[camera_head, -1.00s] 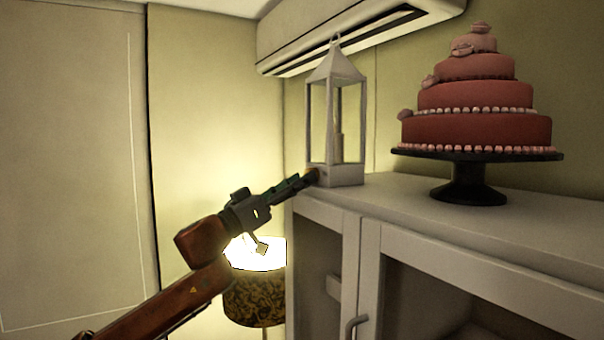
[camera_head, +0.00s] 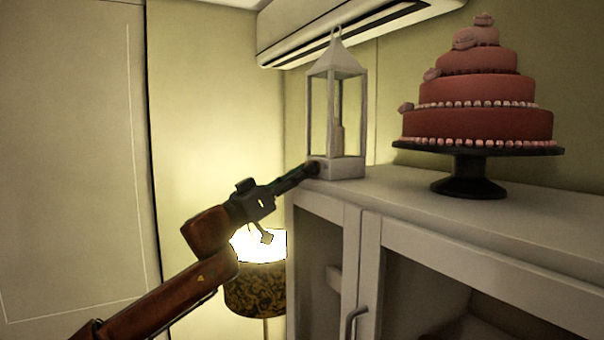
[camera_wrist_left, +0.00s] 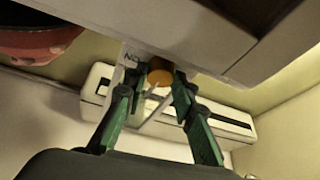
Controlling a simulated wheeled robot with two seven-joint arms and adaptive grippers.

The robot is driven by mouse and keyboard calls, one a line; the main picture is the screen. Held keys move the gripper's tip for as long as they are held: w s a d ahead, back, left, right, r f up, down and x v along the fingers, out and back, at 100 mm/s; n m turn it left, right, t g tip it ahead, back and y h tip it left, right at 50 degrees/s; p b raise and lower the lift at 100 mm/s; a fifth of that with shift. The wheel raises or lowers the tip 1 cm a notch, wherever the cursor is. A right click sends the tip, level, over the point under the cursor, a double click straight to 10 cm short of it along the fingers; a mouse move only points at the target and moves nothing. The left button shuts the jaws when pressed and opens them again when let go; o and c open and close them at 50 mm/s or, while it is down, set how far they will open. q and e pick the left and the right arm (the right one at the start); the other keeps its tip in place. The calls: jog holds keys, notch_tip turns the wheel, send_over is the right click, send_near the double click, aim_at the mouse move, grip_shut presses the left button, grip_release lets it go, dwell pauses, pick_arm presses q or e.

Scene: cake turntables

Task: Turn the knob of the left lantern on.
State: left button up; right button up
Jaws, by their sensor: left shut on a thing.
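A white lantern (camera_head: 337,120) with a pale candle inside stands upright on the left end of the white cabinet. In the left wrist view its base shows an orange-brown round knob (camera_wrist_left: 160,76) and part of the letters "ON" (camera_wrist_left: 131,61). My left gripper (camera_head: 312,170) reaches the lower left side of the lantern's base. In the left wrist view, the green fingers of my left gripper (camera_wrist_left: 160,84) are on either side of the knob, shut on it. In the head view the knob is mostly hidden by the fingertips. My right gripper is not in view.
A tiered pink cake (camera_head: 478,95) stands on a black cake stand (camera_head: 468,185) to the right on the cabinet (camera_head: 400,192). An air conditioner (camera_head: 340,25) hangs above the lantern. A lit lamp (camera_head: 256,290) stands below my left arm.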

pick_arm(q)
jog(key=shift+w+a+m+g+h, duration=0.1)
jog(key=shift+m+g+h, duration=0.45)
jog(key=shift+m, duration=0.9)
jog(key=shift+w+m+g+h, duration=0.1)
jog(key=shift+m+g+h, duration=0.45)
jog(key=shift+m, duration=0.85)
jog(key=shift+a+m+g+h, duration=0.1)
jog(key=shift+m+g+h, duration=0.2)
jog(key=shift+m+g, duration=0.8)
grip_shut()
jog(key=shift+m+t, duration=0.35)
jog(key=shift+t, duration=0.05)
jog(key=o, duration=1.1)
grip_release()
jog(key=v, duration=1.2)
